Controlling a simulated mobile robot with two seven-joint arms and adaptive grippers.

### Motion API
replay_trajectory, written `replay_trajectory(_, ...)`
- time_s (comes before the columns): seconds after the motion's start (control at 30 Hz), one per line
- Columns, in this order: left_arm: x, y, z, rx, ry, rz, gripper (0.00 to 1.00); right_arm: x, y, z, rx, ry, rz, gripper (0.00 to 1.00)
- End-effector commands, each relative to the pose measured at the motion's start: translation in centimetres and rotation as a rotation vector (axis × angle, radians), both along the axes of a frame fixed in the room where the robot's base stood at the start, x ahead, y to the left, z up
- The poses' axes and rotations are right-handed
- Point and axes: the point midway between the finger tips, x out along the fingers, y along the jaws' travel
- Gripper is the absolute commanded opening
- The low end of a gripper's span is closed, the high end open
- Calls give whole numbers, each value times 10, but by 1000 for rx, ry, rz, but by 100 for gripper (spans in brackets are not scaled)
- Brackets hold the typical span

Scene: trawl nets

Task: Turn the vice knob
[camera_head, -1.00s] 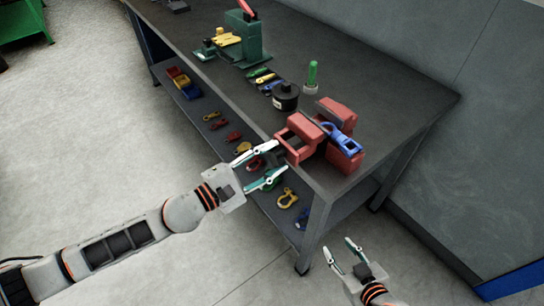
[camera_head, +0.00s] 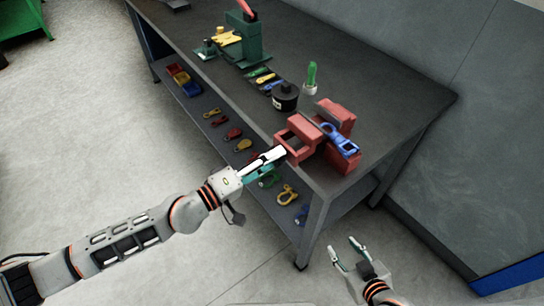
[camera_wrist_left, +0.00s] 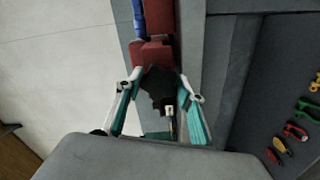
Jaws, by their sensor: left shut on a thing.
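The red vice (camera_head: 335,156) stands at the near corner of the dark workbench, with a blue part (camera_head: 342,140) at its jaws. My left gripper (camera_head: 277,156) is at the vice's front end. In the left wrist view the red vice body (camera_wrist_left: 158,53) lies straight ahead, and a dark knob (camera_wrist_left: 160,86) sits between the teal and white fingers, which are shut on it. In the head view the fingers hide the knob. My right gripper (camera_head: 342,246) is open and empty, low beside the bench's near corner, apart from the vice.
A green machine (camera_head: 245,43) is further back on the workbench (camera_head: 390,88).

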Motion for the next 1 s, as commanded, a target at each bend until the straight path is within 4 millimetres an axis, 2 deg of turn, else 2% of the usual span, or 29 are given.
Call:
replay_trajectory(0.03, -3, 1, -5, 32, -25, -2, 16, -2, 0, -1, -1, 6, -1, 40)
replay_trajectory(0.5, -2, 1, -7, 208, -268, -3, 16, -3, -3, -2, -1, 13, -11, 40)
replay_trajectory(1.0, -3, 2, -8, 248, -319, -5, 16, -3, -3, -1, 0, 12, -13, 40)
